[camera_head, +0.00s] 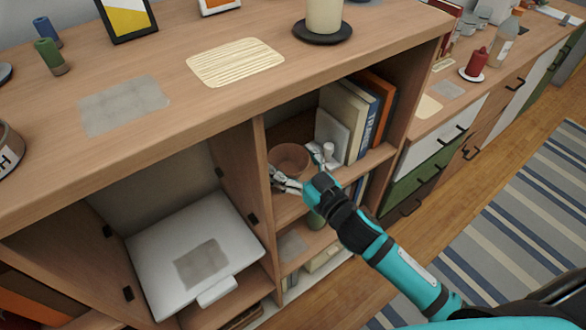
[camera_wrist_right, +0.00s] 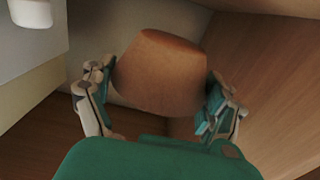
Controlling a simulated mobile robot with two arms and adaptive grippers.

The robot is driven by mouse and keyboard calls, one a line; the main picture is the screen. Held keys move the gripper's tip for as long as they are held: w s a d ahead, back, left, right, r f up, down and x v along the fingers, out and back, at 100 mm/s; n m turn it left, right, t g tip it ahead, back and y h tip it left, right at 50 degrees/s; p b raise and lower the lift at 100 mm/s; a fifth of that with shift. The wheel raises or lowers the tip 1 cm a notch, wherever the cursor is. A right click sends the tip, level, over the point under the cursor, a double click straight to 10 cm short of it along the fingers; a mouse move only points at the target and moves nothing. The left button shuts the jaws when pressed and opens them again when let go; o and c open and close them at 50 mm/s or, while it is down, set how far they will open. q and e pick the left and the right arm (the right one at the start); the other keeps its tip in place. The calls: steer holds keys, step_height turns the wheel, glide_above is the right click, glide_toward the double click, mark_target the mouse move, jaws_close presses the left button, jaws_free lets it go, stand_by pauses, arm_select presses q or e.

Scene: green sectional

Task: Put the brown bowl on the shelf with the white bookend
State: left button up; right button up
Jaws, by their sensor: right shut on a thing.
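The brown bowl (camera_head: 289,158) is inside the upper right compartment of the wooden cabinet, left of the white bookend (camera_head: 331,134). My right gripper (camera_head: 298,173) reaches into this compartment and is shut on the bowl, one finger on each side. In the right wrist view the bowl (camera_wrist_right: 163,72) sits between the two fingers of the gripper (camera_wrist_right: 163,98). I cannot tell whether its base touches the shelf board (camera_head: 288,207). The bookend stands against a row of books. My left gripper is not in view.
Several books (camera_head: 357,110) fill the compartment's right side. A wooden divider (camera_head: 240,165) bounds its left side. A white box-like appliance (camera_head: 197,245) sits in the left compartment. A dark plate (camera_head: 322,32) with a pale cylinder stands on the cabinet top.

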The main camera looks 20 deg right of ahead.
mark_target(291, 173)
steer(key=shift+w+f+b, duration=0.1)
steer(key=shift+f+b, duration=0.4)
steer(key=shift+f, duration=1.95)
steer(key=shift+f, duration=0.15)
steer(key=o, duration=0.9)
steer(key=shift+b+v, duration=0.55)
steer(key=shift+v, duration=5.5)
steer(key=shift+r, duration=0.2)
